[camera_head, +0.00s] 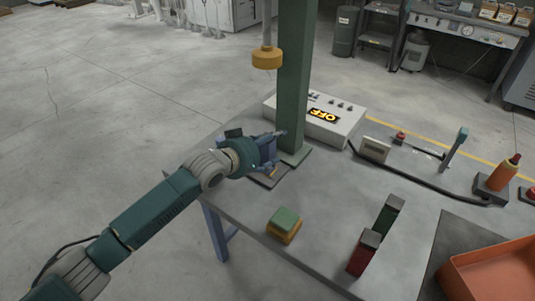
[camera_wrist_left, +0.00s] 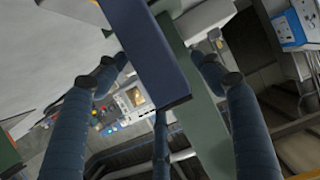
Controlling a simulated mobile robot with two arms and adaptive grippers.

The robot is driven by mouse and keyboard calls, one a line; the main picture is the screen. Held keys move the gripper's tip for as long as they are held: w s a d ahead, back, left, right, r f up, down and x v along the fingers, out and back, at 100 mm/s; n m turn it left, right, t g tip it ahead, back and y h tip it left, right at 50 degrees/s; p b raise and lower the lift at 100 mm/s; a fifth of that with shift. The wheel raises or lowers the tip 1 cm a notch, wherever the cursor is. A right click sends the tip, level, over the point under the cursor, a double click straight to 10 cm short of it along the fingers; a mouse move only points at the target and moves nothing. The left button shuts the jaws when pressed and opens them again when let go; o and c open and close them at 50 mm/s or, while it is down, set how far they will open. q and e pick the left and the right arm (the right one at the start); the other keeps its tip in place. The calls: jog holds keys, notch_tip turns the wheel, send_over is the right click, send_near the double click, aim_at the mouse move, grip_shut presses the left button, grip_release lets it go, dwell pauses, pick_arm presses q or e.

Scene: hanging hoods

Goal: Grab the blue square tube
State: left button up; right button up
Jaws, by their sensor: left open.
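The blue square tube (camera_wrist_left: 155,50) shows large in the left wrist view as a dark blue bar coming down from the top, its lower end near the middle. My left gripper (camera_wrist_left: 165,95) has its dark blue fingers spread apart around the tube's end, open. I cannot tell whether any finger touches it. In the head view my left gripper (camera_head: 268,148) is at the left edge of the grey table, beside the green column. There the tube is hard to tell from the blue fingers. My right gripper is not in view.
A green column (camera_head: 294,80) stands close behind my left gripper. A yellow hanging piece (camera_head: 267,58) is above it. A white control box (camera_head: 318,118) reads OFF. A green-and-yellow block (camera_head: 284,224), a red block (camera_head: 363,253) and a green block (camera_head: 389,215) stand on the grey table (camera_head: 325,215).

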pick_arm(q)
jog(key=c, duration=1.6)
jog(key=shift+o, duration=0.2)
jog(key=shift+r, duration=0.1)
